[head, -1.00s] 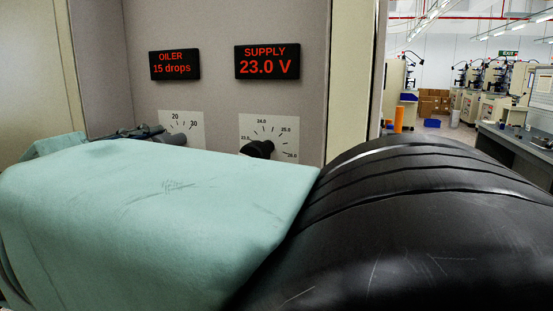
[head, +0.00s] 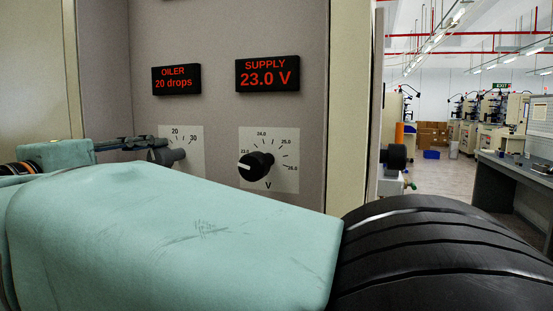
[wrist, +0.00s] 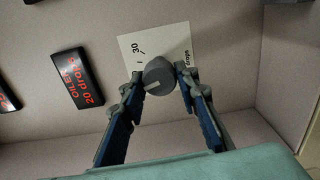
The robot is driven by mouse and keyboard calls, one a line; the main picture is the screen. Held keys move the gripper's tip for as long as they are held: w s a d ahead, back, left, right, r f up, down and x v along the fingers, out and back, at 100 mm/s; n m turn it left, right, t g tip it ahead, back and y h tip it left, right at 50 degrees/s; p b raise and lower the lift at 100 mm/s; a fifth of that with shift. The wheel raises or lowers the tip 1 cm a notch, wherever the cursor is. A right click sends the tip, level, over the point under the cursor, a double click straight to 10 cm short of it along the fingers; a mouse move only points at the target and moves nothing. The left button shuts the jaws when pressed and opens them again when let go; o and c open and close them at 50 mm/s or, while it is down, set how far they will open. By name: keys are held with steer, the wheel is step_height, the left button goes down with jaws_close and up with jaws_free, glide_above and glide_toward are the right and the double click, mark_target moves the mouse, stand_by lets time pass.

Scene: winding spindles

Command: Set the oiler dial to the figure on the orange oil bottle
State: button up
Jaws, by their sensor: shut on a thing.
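The oiler dial (head: 172,156) is a grey knob on a white scale plate; 20 and 30 are readable on it in the head view. In the wrist view the grey knob (wrist: 159,75) sits between my fingertips, with a pale pointer line on its face. My gripper (wrist: 160,80) is shut on the knob, one finger each side. The oiler display (head: 176,79) reads 20 drops. My arm hides part of the scale. No orange oil bottle with a readable figure shows.
Right of the oiler dial is a black supply knob (head: 256,165), under a display (head: 267,73) reading 23.0 V. A small upright orange thing (head: 399,132) stands far back at right; I cannot tell what it is. A grey bench (head: 512,176) stands at far right.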

steer(key=o, duration=1.1)
steer(key=shift+o, duration=0.2)
steer(key=v, duration=1.2)
